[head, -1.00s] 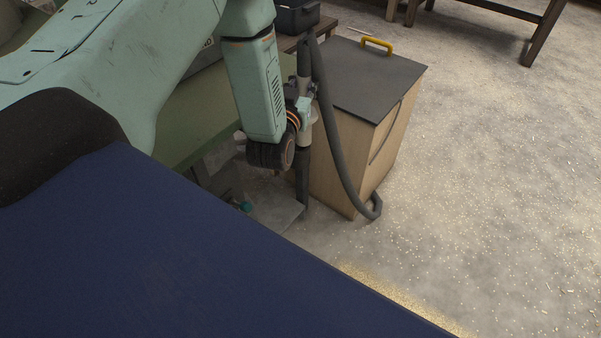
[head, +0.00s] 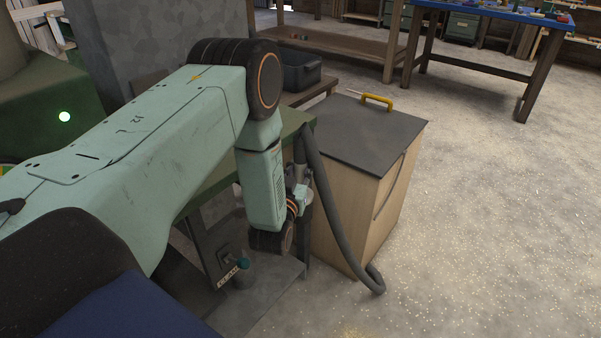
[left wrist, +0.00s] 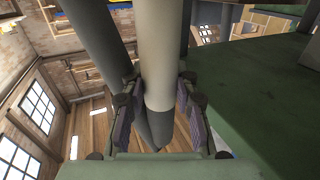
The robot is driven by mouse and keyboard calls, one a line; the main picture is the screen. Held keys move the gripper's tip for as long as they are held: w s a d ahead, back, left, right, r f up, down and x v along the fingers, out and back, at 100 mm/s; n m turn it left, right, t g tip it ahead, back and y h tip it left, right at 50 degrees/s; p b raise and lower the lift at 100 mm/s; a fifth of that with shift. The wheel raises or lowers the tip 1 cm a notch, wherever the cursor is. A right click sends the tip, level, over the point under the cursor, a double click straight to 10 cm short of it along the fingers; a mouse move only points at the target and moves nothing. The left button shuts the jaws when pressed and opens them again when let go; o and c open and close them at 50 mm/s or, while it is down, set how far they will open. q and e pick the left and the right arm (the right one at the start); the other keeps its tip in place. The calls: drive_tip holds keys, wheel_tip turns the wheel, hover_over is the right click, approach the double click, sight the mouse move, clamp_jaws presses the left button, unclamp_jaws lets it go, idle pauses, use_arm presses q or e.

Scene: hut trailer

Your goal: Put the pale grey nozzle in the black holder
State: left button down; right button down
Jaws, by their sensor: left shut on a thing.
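My left gripper (head: 300,194) hangs at the end of my left arm, beside the wooden cabinet. It is shut on the pale grey nozzle (head: 305,187), partly hidden by the gripper and hose in the head view. In the left wrist view the nozzle (left wrist: 157,45) runs as a pale tube between the two fingers (left wrist: 159,92), with a darker end below. A thick grey hose (head: 328,193) loops down beside it and also shows in the left wrist view (left wrist: 95,35). I cannot make out the black holder with certainty. My right gripper is not in view.
A green tabletop (left wrist: 258,95) lies close by. A black bin (head: 300,75) stands behind. Open floor (head: 470,230) with scattered chips lies to the right.

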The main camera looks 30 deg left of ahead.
use_arm(q)
drive_tip(key=shift+a, duration=0.1)
drive_tip(key=c, duration=1.1)
unclamp_jaws()
drive_tip(key=shift+f, duration=0.15)
drive_tip(key=shift+o, duration=0.3)
